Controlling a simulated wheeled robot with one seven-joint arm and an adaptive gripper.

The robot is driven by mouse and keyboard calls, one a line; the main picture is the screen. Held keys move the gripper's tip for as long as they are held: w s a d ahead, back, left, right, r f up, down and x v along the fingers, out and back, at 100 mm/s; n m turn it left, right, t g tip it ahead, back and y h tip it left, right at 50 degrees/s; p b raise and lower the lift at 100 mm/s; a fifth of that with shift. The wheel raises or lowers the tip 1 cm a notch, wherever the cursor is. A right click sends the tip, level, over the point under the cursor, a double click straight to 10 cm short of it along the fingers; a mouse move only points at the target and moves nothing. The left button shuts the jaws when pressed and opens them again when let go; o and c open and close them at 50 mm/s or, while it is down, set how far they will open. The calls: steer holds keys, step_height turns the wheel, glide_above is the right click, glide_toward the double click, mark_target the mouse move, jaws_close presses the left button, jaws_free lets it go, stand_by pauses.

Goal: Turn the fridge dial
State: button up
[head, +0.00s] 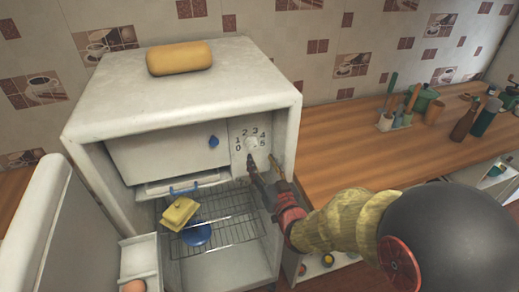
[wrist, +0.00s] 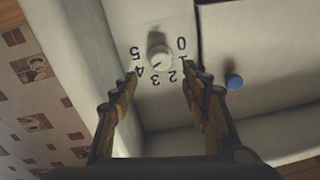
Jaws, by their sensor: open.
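The fridge (head: 110,122) stands open, with its door (head: 50,225) swung out to the left. Its white round dial (head: 252,143) sits on a panel numbered 0 to 5, right of the freezer flap (head: 165,145). In the wrist view the dial (wrist: 161,60) shows upside down, between and beyond my fingertips. My gripper (head: 262,163) is open just below the dial in the head view. In the wrist view its two fingers (wrist: 161,83) are spread to either side of the dial, and I see no contact. A dark pointer mark on the dial is too small to read surely.
A blue knob (head: 214,141) is on the freezer flap; it also shows in the wrist view (wrist: 234,81). A wire shelf (head: 225,225) holds a yellow dish (head: 180,212) and a blue bowl (head: 197,233). A wooden counter (head: 345,150) lies right.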

mark_target(254, 147)
steer(key=b+x, duration=0.1)
steer(key=x, duration=0.6)
steer(key=shift+w+a, duration=0.1)
steer(key=shift+w, duration=0.15)
steer(key=c, duration=1.2)
steer(key=shift+o, duration=0.2)
